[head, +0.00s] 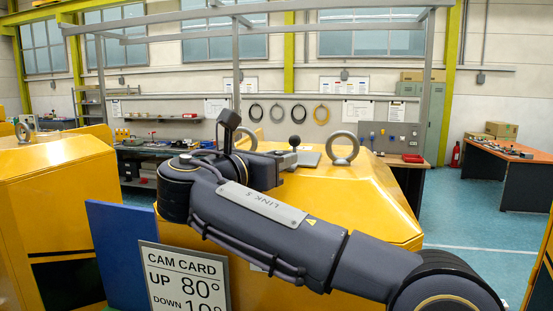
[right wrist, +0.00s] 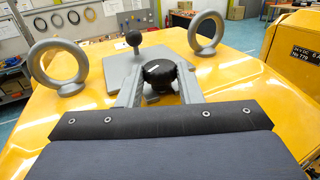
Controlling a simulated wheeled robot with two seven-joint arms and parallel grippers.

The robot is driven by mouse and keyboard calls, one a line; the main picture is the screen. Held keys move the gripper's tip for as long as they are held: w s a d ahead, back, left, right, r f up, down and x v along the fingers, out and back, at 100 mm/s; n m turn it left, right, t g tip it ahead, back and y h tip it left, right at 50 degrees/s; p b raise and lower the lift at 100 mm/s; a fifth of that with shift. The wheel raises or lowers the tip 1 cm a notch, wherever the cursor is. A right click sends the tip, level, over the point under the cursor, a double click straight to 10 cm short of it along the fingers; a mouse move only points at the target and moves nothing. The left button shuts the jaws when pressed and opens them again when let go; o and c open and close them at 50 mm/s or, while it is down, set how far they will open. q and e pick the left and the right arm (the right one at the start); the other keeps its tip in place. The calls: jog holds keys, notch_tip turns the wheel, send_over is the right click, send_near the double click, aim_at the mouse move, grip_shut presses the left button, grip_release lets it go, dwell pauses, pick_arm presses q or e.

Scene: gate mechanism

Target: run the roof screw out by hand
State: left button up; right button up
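The roof screw's black lobed knob (right wrist: 159,74) stands on the yellow roof in the right wrist view, with a small white mark on top. My right gripper (right wrist: 160,80) has one grey finger on each side of the knob. The knob fills the space between the fingertips, and no clear gap shows at its sides. In the head view my right gripper (head: 284,160) reaches over the yellow housing (head: 385,205), and the lobed knob is hidden there. A black ball knob (head: 295,141) on a stem stands on a grey plate (right wrist: 150,63) beyond it. My left gripper is not in view.
Two grey lifting eyes stand on the roof, one left (right wrist: 58,67) and one right (right wrist: 206,33). A cam card (head: 185,280) and a blue panel (head: 118,250) stand in front. Another yellow housing (head: 50,170) is at the left. A grey frame (head: 237,60) rises behind.

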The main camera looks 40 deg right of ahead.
jog(key=shift+c, duration=1.2)
jog(key=shift+t, duration=0.3)
jog(key=n+t, duration=0.1)
jog(key=n+t+y+p, duration=0.1)
jog(key=shift+s+d+t, duration=0.15)
jog(key=shift+s+t, duration=0.15)
jog(key=n+t+y, duration=0.3)
jog(key=n+t+y+p, duration=0.1)
jog(key=t, duration=0.1)
jog(key=shift+s+d+n+y, duration=0.3)
jog(key=shift+s, duration=0.05)
jog(key=n+t+y+p, duration=0.1)
jog(key=n+t+y, duration=0.1)
jog(key=shift+s+d+y, duration=0.1)
jog(key=shift+d+y, duration=0.05)
jog(key=shift+y, duration=0.15)
jog(key=shift+d+f+n+t+y+p, duration=0.1)
jog(key=shift+n+t+y+p, duration=0.45)
jog(key=shift+n+y, duration=0.4)
jog(key=shift+f+t+y, duration=0.1)
jog(key=shift+t+y, duration=0.15)
jog(key=shift+y, duration=0.2)
